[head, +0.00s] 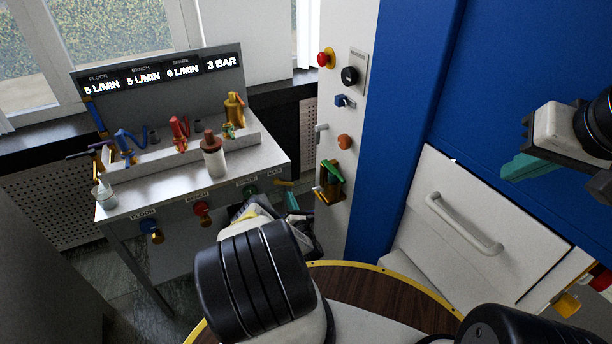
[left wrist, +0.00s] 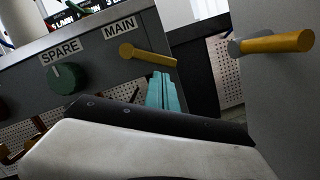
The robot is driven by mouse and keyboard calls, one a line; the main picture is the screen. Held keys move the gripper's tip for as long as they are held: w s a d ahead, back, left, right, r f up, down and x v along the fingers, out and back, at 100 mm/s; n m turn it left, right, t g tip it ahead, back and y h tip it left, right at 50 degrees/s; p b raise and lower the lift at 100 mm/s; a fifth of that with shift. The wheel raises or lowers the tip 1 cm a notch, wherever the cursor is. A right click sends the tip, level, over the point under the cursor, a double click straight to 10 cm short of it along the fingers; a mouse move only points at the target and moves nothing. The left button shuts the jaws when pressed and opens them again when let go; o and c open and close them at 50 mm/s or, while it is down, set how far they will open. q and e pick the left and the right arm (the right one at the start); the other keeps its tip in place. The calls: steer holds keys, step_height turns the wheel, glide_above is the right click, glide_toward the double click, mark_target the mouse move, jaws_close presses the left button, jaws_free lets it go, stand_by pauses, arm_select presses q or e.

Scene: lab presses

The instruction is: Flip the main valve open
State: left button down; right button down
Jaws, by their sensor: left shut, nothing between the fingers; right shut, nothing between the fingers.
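The main valve is a yellow lever (left wrist: 147,54) beside the MAIN label on the bench front in the left wrist view. It points sideways to the right from its pivot. In the head view the lever (head: 284,183) is small, at the right end of the bench front. My left gripper (head: 292,201) is shut and empty. Its teal fingers (left wrist: 160,92) are just below the lever's free end in the left wrist view; I cannot tell whether they touch it. My right gripper (head: 522,180) is shut and empty, in front of the blue cabinet at the right.
The green SPARE knob (left wrist: 66,78) is left of the lever. A second yellow handle (left wrist: 278,43) sticks out from a pale face at the right. Bench displays (head: 160,73) read 5, 5 and 0 L/MIN and 3 BAR. A bottle (head: 213,160) and beaker (head: 105,196) stand on the bench.

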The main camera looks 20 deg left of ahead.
arm_select(q)
steer(key=v, duration=0.5)
steer(key=shift+f, duration=0.1)
steer(key=d+f+m+h, duration=0.2)
steer(key=d+m, duration=0.2)
steer(key=m, duration=1)
step_height(320, 180, up, 8)
steer(key=m+t+y, duration=0.1)
steer(key=m, duration=2.2)
steer(key=shift+w+a+r+y, duration=0.15)
steer(key=shift+w+a+y, duration=0.1)
steer(key=shift+w+y, duration=0.2)
